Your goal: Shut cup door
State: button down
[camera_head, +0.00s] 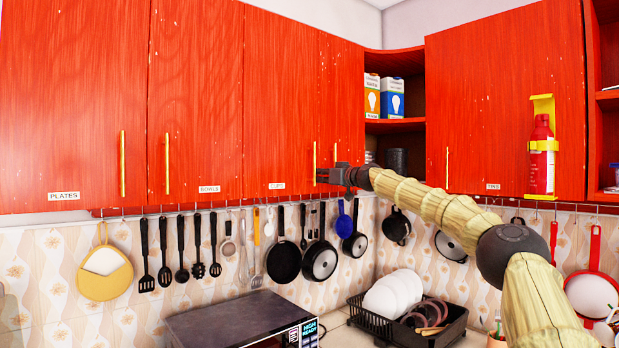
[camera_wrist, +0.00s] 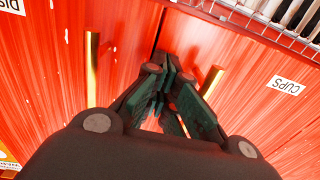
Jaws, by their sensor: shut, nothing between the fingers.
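The red cup door (camera_head: 280,90), with a "CUPS" label (camera_head: 277,186) low on it, looks flush or nearly flush with the cabinet front. I cannot tell if a small gap is left. Its gold vertical handle (camera_head: 314,163) is near its lower right edge. My gripper (camera_head: 324,176) is at the lower right edge of this door, beside the handle. In the wrist view, which is upside down, my gripper (camera_wrist: 168,68) is shut and empty. It lies between the cup door's handle (camera_wrist: 211,82) and the neighbouring door's handle (camera_wrist: 92,70), close to the dark seam.
Doors labelled "PLATES" (camera_head: 75,100) and "BOWLS" (camera_head: 195,90) are at left. Open shelves (camera_head: 402,125) stand at right. Pans and utensils, including a black pan (camera_head: 283,262), hang below. A microwave (camera_head: 245,320) and a dish rack (camera_head: 440,335) are on the counter.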

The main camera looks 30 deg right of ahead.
jog(key=shift+w+d+r, duration=0.1)
jog(key=shift+w, duration=0.05)
dwell(0.4)
jog(key=b+v, duration=0.6)
jog(key=v, duration=0.8)
jog(key=shift+b, duration=0.4)
